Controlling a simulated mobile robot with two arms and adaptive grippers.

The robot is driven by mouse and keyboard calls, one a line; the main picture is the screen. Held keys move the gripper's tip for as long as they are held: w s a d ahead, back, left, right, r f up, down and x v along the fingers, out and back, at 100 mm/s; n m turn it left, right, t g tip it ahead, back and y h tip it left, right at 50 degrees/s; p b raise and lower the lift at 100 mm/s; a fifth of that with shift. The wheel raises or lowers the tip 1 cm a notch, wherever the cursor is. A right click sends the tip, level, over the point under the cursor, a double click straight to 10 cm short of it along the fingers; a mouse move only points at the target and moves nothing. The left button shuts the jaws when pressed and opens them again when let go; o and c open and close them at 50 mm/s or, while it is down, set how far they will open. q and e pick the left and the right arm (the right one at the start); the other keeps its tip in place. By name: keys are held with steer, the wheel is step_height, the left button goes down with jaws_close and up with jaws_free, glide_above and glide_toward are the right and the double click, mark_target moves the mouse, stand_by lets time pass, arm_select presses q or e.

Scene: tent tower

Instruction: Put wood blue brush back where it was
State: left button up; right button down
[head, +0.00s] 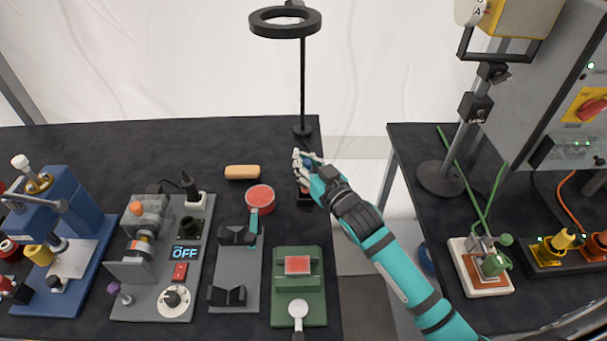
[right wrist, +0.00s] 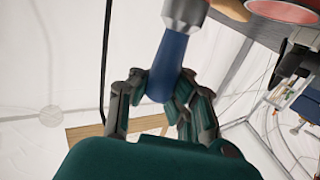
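The blue brush (right wrist: 168,65) shows in the right wrist view as a blue handle with a grey metal collar at the top edge of the picture. My right gripper (right wrist: 162,82) has its fingers on both sides of the handle and looks shut on it. In the head view my right gripper (head: 305,163) is at the right rear of the black table, with a little blue of the brush (head: 309,162) between the fingers. A small dark block (head: 304,197) sits just below the gripper, partly hidden by the hand. The brush's bristles are hidden. My left gripper is not in view.
A ring lamp on a black stand (head: 303,90) rises just behind the gripper. A tan wooden cylinder (head: 242,172) and a red round pad (head: 260,197) lie to the left. Green (head: 285,318), grey and blue fixtures fill the front. A gap separates the second table (head: 408,150).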

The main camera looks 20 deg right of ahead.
step_height(320, 180, down, 4)
steer(key=shift+f, duration=0.15)
stand_by(0.3)
steer(key=c, duration=1.5)
jaws_free()
